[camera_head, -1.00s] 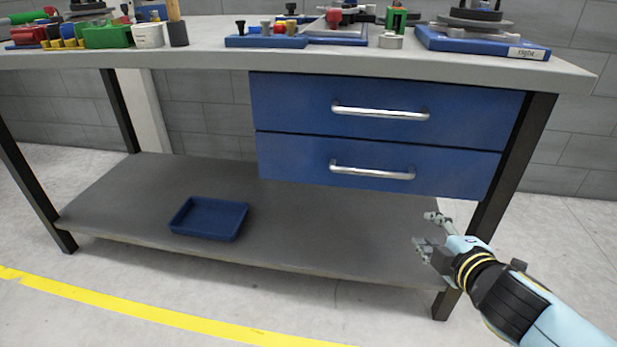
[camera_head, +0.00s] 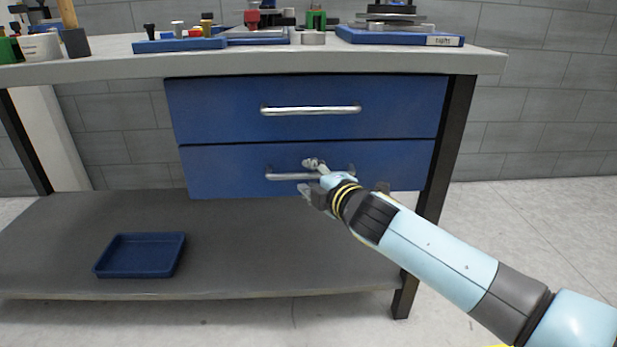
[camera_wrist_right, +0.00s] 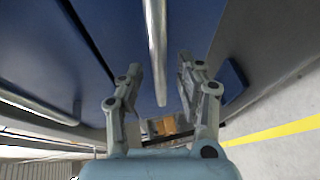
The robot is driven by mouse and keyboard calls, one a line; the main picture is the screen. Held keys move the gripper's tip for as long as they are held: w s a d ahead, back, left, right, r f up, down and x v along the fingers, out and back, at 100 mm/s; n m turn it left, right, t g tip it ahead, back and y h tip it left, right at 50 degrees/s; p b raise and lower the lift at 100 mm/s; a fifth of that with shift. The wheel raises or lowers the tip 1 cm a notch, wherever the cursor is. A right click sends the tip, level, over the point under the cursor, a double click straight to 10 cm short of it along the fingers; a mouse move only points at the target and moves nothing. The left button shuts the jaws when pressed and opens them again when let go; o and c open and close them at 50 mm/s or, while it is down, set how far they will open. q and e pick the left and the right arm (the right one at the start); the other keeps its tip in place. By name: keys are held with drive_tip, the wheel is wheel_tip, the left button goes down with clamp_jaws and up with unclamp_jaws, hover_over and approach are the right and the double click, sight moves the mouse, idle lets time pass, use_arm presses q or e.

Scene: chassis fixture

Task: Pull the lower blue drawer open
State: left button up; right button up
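The lower blue drawer (camera_head: 222,169) is shut under the bench top, below the upper blue drawer (camera_head: 215,115). Its silver handle (camera_head: 283,177) is partly hidden by my right gripper (camera_head: 308,176) in the head view. In the right wrist view my right gripper (camera_wrist_right: 160,85) is open. The handle (camera_wrist_right: 156,45) runs from the top edge down to between its two fingertips, with gaps showing on both sides. My left gripper is not in view.
The bench top (camera_head: 110,65) carries several parts and fixtures, including a blue base with a label (camera_head: 400,37). A blue tray (camera_head: 140,256) lies on the grey lower shelf (camera_head: 230,265). A dark bench leg (camera_head: 447,150) stands right of the drawers.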

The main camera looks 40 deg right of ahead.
drive_tip(key=shift+w+f, duration=0.15)
drive_tip(key=shift+w, duration=0.5)
clamp_jaws()
